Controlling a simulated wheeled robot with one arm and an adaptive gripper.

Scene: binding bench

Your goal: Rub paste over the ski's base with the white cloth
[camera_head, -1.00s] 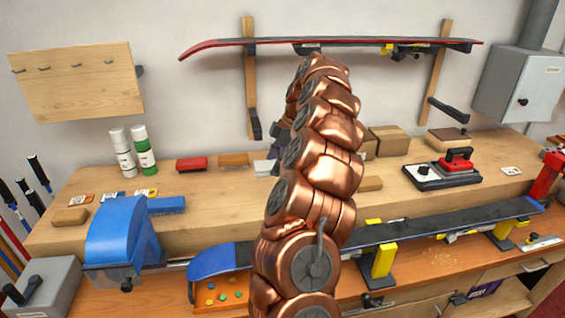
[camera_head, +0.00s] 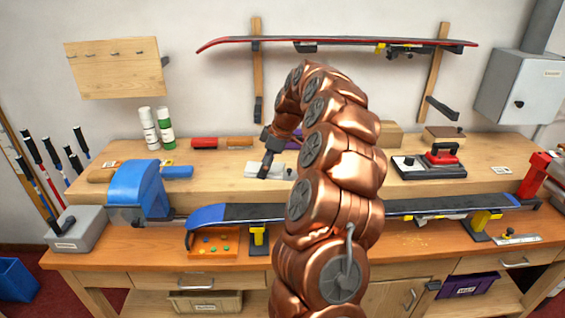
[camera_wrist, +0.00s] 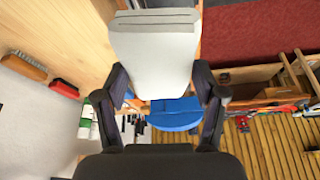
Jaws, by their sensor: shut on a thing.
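The ski (camera_head: 420,206) lies level along the front of the bench, its dark face up and its blue tip (camera_head: 207,217) at the left. My arm hides its middle. My gripper (camera_head: 268,162) is over the bench, left of my arm's bend. In the wrist view, my gripper (camera_wrist: 160,82) is shut on the folded white cloth (camera_wrist: 153,50), which sits between the two dark fingers. In the head view a pale patch of the cloth (camera_head: 252,169) shows beside the fingers. I cannot make out any paste on the ski.
Yellow supports (camera_head: 258,243) hold the ski. A blue machine (camera_head: 137,188) stands near its tip, with an orange tray (camera_head: 212,250) below. Two bottles (camera_head: 165,128), brushes (camera_head: 205,143) and a red-handled iron (camera_head: 442,155) stand on the raised shelf. Another ski (camera_head: 340,41) hangs on the wall.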

